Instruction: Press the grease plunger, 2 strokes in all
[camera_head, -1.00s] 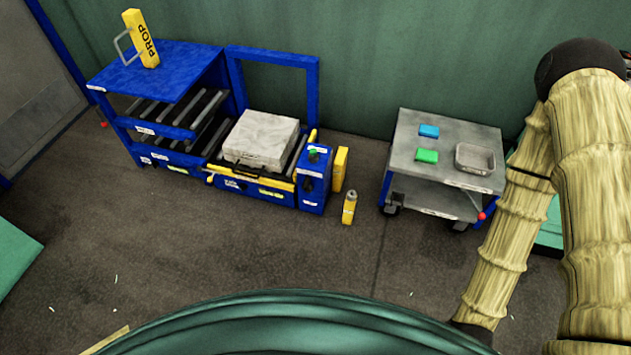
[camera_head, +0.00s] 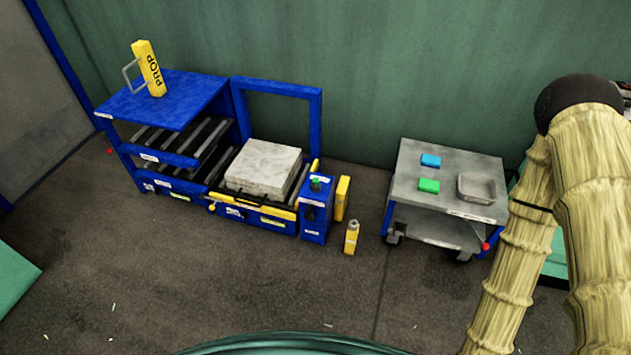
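No part is clearly marked as the grease plunger. A blue box (camera_head: 316,222) with a small dark green knob (camera_head: 315,185) on top stands at the right end of the blue press frame (camera_head: 236,98). A small yellow bottle-like thing (camera_head: 351,239) with a grey top stands on the floor just right of the box. I cannot tell which of these, if any, is the plunger. My arm, in a pale yellow sleeve, fills the right side. My gripper is out of view.
A grey block (camera_head: 263,168) lies in the press. A yellow prop (camera_head: 149,69) stands on the blue shelf top (camera_head: 185,97). A grey cart (camera_head: 450,152) at right carries a blue block (camera_head: 430,160), a green block (camera_head: 428,186) and a tray (camera_head: 482,177). The floor in front is mostly clear.

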